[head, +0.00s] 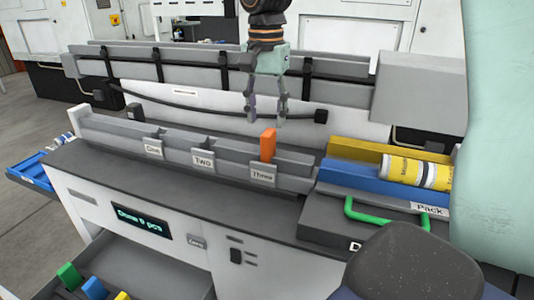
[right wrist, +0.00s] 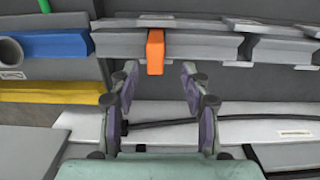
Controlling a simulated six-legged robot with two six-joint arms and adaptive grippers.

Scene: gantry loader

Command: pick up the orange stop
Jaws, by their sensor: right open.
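The orange stop (head: 268,145) stands upright in the grey rail, just above the label "Three" (head: 262,173). It also shows in the right wrist view (right wrist: 155,52), beyond the fingertips and a little left of the middle between them. My right gripper (head: 267,112) is open and empty, pointing down above and close to the stop. In the right wrist view its two fingers (right wrist: 158,75) are spread apart, with the stop lying between their lines. I cannot tell whether a finger touches it. The stop's lower part is hidden by the rail. My left gripper is not in view.
The grey rail (head: 110,130) also has labels "One" (head: 153,149) and "Two" (head: 203,161). Right of it are a yellow block (head: 350,150), a blue block (head: 350,178), a yellow roll (head: 415,172) and a green handle (head: 385,218). A black cable (head: 200,110) runs behind. An open drawer (head: 150,265) is below.

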